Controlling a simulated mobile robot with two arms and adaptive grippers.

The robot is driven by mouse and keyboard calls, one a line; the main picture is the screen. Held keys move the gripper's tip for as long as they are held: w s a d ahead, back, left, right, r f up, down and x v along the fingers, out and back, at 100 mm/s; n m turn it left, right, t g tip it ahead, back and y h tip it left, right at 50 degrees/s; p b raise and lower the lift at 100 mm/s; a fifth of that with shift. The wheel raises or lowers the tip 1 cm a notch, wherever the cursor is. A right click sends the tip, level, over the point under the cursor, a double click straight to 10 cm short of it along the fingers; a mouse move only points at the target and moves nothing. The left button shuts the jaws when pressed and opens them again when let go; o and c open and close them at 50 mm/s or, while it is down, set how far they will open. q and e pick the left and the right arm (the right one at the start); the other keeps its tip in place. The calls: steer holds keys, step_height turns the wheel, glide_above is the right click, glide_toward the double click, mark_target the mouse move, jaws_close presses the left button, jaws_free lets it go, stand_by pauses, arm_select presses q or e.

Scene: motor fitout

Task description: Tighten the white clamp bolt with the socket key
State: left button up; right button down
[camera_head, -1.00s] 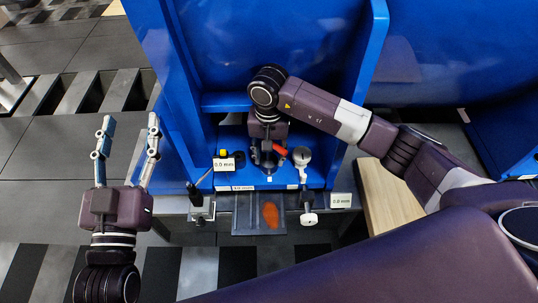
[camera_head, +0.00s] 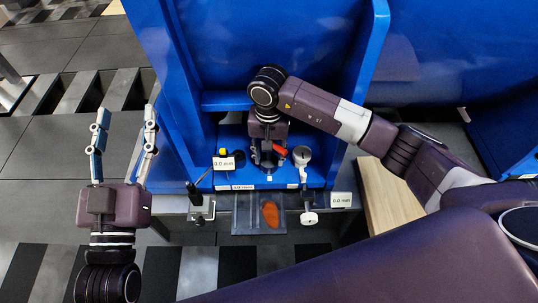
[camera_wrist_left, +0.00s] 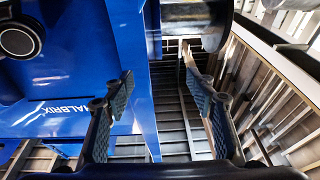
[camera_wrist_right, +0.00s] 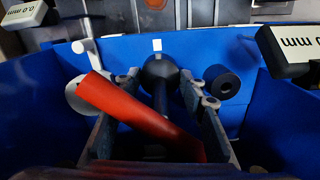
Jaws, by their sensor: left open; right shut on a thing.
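My right gripper (camera_head: 266,160) is shut between the blue walls of the frame. In the right wrist view its fingers (camera_wrist_right: 162,108) close around a dark shaft with a round, ball-like end (camera_wrist_right: 160,72). A red bar (camera_wrist_right: 135,108) crosses between the fingers and sticks out to one side; it also shows in the head view (camera_head: 280,151). I take these as the socket key, but their joint is hidden. A white round-headed part (camera_head: 302,155), apparently the clamp bolt, stands just right of the gripper, apart from it. My left gripper (camera_head: 126,115) is open and empty, left of the blue frame.
A white knob (camera_head: 309,217) hangs below the shelf edge. Labels reading 0.0 mm stand left (camera_head: 224,163) and right (camera_head: 341,200). A black-handled clamp (camera_head: 201,205) is on the left, and a tray with an orange patch (camera_head: 243,222) is in front.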

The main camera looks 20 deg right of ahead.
arm_select(q)
steer(key=shift+r, duration=0.25)
stand_by(0.4)
